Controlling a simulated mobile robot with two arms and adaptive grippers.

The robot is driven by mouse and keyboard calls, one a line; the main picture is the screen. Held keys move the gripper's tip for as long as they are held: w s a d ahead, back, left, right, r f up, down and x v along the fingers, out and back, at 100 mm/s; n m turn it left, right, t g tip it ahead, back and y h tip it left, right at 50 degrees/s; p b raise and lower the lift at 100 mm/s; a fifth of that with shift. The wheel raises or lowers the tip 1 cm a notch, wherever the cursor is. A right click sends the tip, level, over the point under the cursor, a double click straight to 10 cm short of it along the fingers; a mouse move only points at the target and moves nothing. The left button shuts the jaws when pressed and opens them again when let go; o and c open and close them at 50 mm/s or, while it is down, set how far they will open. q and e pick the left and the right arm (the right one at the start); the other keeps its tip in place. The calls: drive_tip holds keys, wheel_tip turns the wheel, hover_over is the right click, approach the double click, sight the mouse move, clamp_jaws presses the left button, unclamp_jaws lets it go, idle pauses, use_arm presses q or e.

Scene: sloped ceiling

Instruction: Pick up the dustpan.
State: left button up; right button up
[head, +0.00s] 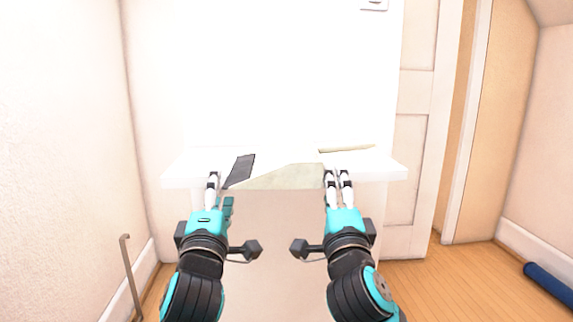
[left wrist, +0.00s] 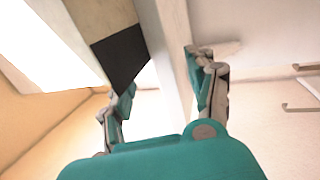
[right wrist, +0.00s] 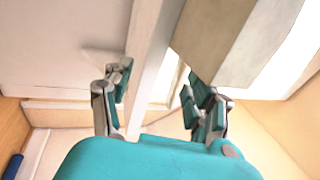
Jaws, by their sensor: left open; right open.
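A pale, flat object with a grey-beige front band (head: 285,177) lies on the white shelf (head: 392,171), at its front edge. It looks like the dustpan, but its outline washes out into the bright white. A dark grey piece (head: 240,169) is at its left end; I cannot tell if it is part of it. The left wrist view shows the dark piece (left wrist: 121,57) close to one finger. My left gripper (head: 219,190) is open and empty at the front edge, by the dark piece. My right gripper (head: 337,178) is open and empty at the front edge, beside the beige band (right wrist: 210,38).
A thin beige strip (head: 347,149) lies at the back right of the shelf. A hooked rod (head: 131,277) leans by the left wall. A white door (head: 412,150) is right of the shelf. A blue roll (head: 550,284) lies on the wooden floor, which is otherwise clear there.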

use_arm(q)
drive_tip(key=shift+d, duration=0.65)
use_arm(e)
drive_tip(key=shift+a, duration=0.65)
